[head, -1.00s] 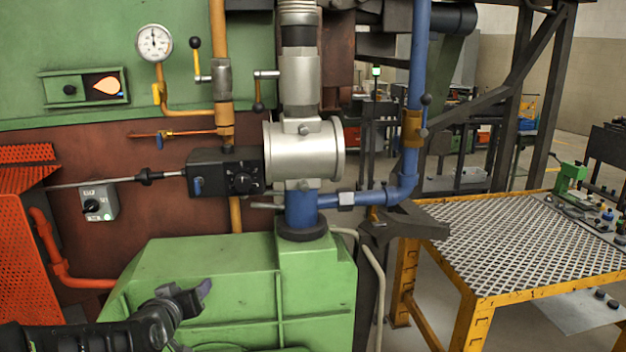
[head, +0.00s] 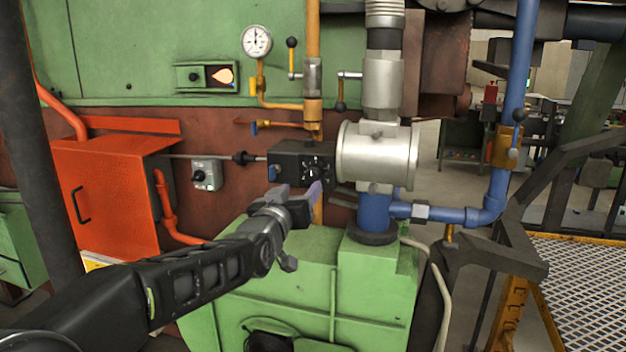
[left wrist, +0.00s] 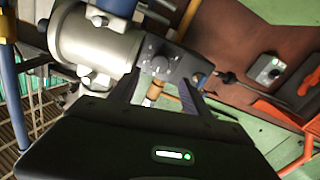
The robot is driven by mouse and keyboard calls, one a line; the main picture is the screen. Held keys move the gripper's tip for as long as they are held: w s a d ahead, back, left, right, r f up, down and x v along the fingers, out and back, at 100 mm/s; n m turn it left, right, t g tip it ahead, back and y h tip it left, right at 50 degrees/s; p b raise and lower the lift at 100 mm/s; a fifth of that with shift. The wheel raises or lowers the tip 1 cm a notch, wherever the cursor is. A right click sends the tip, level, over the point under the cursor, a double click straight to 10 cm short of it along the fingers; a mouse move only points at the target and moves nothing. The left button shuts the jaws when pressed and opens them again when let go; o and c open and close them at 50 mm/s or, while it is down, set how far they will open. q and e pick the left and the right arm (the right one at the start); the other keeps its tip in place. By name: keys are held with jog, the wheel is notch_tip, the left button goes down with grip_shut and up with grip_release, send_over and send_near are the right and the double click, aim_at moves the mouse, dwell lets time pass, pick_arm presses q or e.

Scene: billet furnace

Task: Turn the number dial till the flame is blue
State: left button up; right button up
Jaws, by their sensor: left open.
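The number dial (head: 315,171) is a black round knob with white marks on the front of a black box (head: 288,158), left of the silver pipe body. The flame (head: 223,76) shows orange in a small window on the green furnace wall. My left gripper (head: 309,194) is just below and in front of the dial, seemingly apart from it, and partly covers the box's lower edge. In the left wrist view, its two dark fingers (left wrist: 155,90) are spread and empty, with the black box (left wrist: 178,66) beyond them. My right gripper is out of view.
A pressure gauge (head: 256,41) and yellow pipes are above the box. A silver pipe body (head: 377,155) stands close right of the dial. A green housing (head: 300,265) lies below. An orange cabinet (head: 110,190) is at left, a mesh-topped table (head: 590,275) at right.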

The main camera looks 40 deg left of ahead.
aim_at(311, 177)
pick_arm(q)
jog(key=p+x, duration=0.2)
jog(key=x, duration=0.4)
jog(key=shift+w+r+p, duration=0.1)
jog(key=shift+w+p, duration=0.15)
jog(key=shift+p, duration=0.15)
jog(key=shift+w+a, duration=0.3)
jog(key=shift+w, duration=0.3)
jog(key=shift+c, duration=0.6)
grip_shut()
